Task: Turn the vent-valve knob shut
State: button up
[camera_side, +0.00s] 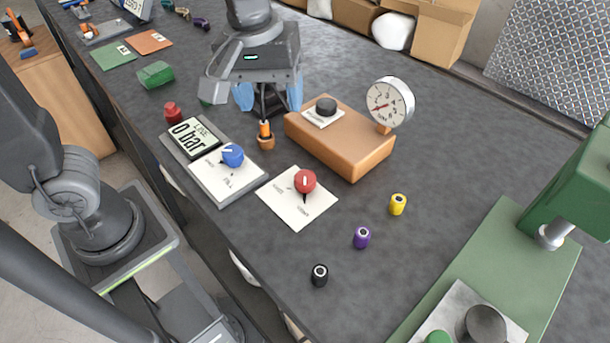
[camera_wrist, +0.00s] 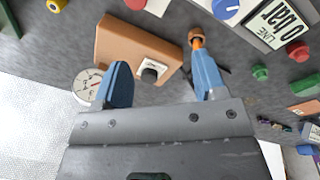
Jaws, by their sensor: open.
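A black knob (camera_side: 326,105) sits on a small white label plate on the brown block (camera_side: 340,150); the wrist view also shows the knob (camera_wrist: 150,73). A red knob (camera_side: 305,181) with a dark pointer sits on a white card in front of the block. A blue knob (camera_side: 233,155) sits on a panel to the left. The labels are too small to tell which knob is the vent valve. My gripper (camera_side: 268,100) is open and empty, above the bench left of the block. In the wrist view, the black knob appears between its spread fingers (camera_wrist: 162,80).
A round gauge (camera_side: 391,102) stands on the block's right end. An upright orange fitting (camera_side: 265,135) stands close to my gripper. A display (camera_side: 194,137) reads 0 bar. A green press (camera_side: 510,245) stands at right.

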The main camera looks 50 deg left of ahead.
aim_at(305, 177)
jog(key=w+d+f+n+g, duration=0.2)
jog(key=d+n, duration=0.1)
jog(key=d, duration=0.2)
notch_tip(305, 177, down, 14)
jog(key=shift+w+a+r, duration=0.1)
jog(key=shift+r, duration=0.15)
jog(key=shift+c, duration=0.3)
jog(key=c, duration=0.9)
jog(key=shift+o, duration=0.2)
